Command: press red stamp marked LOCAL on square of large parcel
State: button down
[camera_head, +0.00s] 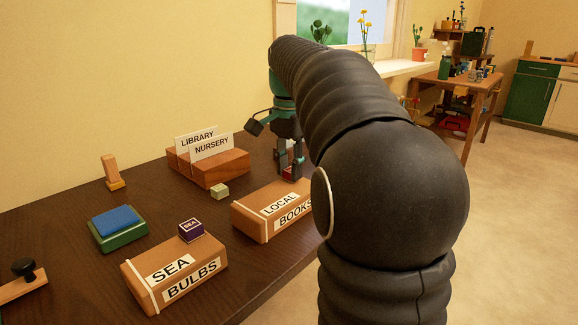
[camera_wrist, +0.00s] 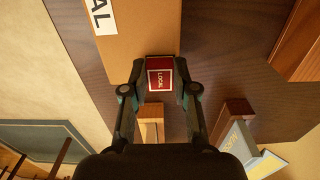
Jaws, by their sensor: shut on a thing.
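My gripper (camera_head: 290,170) is shut on the red stamp (camera_wrist: 160,77), whose face reads LOCAL in the wrist view. In the head view only a bit of red shows between the fingertips (camera_wrist: 160,68). The gripper is just behind the brown parcel labelled LOCAL BOOKS (camera_head: 250,217), whose right end my arm hides. In the wrist view a brown parcel face (camera_wrist: 150,30) with a label ending in AL lies just above the stamp. I cannot tell whether they touch. Another brown parcel, labelled SEA BULBS (camera_head: 205,257), lies nearer at the left. I see no square on either parcel.
A purple SEA stamp (camera_head: 191,231) is at the SEA BULBS parcel. A blue ink pad (camera_head: 118,221), a small pale block (camera_head: 219,191) and a wooden holder with LIBRARY and NURSERY cards (camera_head: 225,172) stand on the dark desk (camera_head: 60,225). A black-knobbed tool (camera_head: 25,270) lies front left.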

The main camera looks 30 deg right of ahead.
jog(key=c, duration=0.8)
grip_release()
notch_tip(320, 180, up, 12)
jog(key=shift+f, duration=0.1)
